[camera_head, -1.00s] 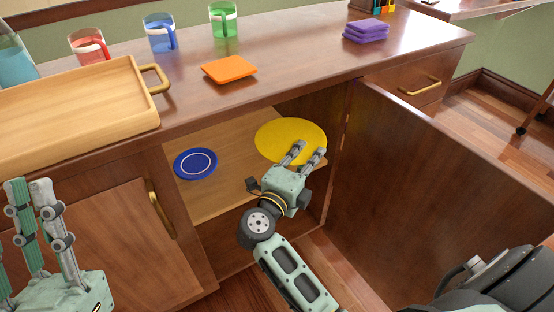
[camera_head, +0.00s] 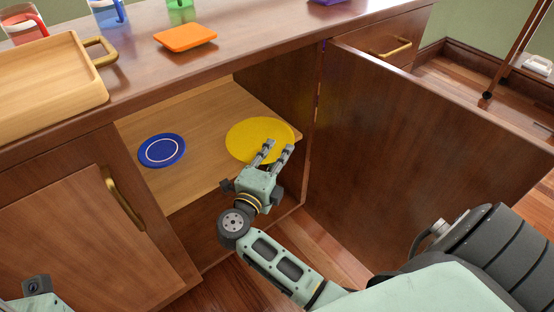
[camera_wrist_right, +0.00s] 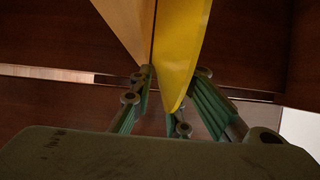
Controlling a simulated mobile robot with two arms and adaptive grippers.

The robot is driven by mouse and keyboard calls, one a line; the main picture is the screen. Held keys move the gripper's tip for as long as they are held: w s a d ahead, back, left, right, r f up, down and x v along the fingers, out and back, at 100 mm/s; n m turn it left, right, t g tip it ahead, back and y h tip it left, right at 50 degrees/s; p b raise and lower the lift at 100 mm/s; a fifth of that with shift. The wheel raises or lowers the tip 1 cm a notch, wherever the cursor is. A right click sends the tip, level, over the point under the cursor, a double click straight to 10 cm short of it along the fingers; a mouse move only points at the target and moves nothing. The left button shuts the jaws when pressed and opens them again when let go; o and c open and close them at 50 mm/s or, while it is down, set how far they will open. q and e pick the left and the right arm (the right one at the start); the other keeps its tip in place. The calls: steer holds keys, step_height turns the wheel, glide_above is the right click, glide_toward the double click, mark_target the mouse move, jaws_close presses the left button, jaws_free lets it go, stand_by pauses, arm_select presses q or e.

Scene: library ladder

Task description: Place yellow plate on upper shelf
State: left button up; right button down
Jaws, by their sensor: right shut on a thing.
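The yellow plate (camera_head: 260,139) is at the upper shelf (camera_head: 205,178) inside the open cabinet, its near right edge at the shelf's front edge. My right gripper (camera_head: 275,153) is shut on the plate's near rim. In the right wrist view the yellow plate (camera_wrist_right: 182,50) runs between the fingers, beside the tan shelf board (camera_wrist_right: 128,22), with a narrow dark gap between them. I cannot tell whether the plate touches the shelf farther in. The fingers of my left gripper are out of view; only a small part of that arm shows at the lower left corner.
A blue plate (camera_head: 161,150) lies on the same shelf to the left. The open cabinet door (camera_head: 420,150) stands to the right of my right arm. On the counter above are a wooden tray (camera_head: 50,85), an orange item (camera_head: 185,37) and several mugs.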

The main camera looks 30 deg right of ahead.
steer(key=shift+f, duration=0.2)
steer(key=c, duration=2.2)
jaws_free()
steer(key=shift+f, duration=0.15)
steer(key=o, duration=0.5)
